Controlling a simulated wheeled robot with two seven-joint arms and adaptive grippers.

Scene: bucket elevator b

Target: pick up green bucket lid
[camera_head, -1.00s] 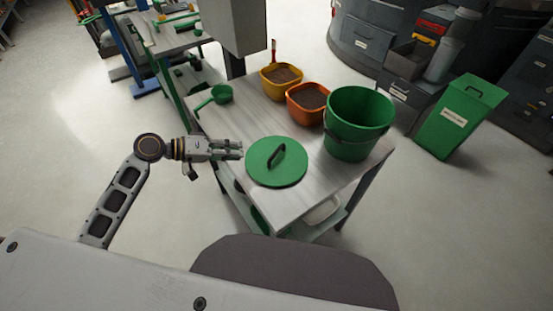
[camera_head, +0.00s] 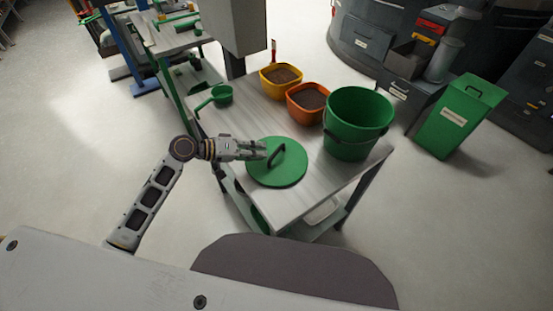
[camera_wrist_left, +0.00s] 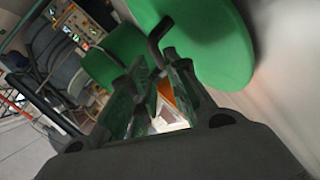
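The green bucket lid (camera_head: 285,176) lies flat on the table, with a dark arched handle (camera_head: 277,156) on top. In the left wrist view the lid (camera_wrist_left: 215,45) fills the upper right and its handle (camera_wrist_left: 157,35) is close ahead of the fingers. The green bucket (camera_head: 357,124) stands open to the right of the lid. My left gripper (camera_head: 262,149) is above the lid's left part, just left of the handle. Its fingers (camera_wrist_left: 155,85) look apart, with a gap between them and nothing held. My right gripper is not in view.
An orange tub (camera_head: 306,115) and a yellow tub (camera_head: 281,92) with brown contents stand at the table's back. A green scoop (camera_head: 221,94) lies at the back left. A grey post rises behind. The table's front (camera_head: 283,208) is clear.

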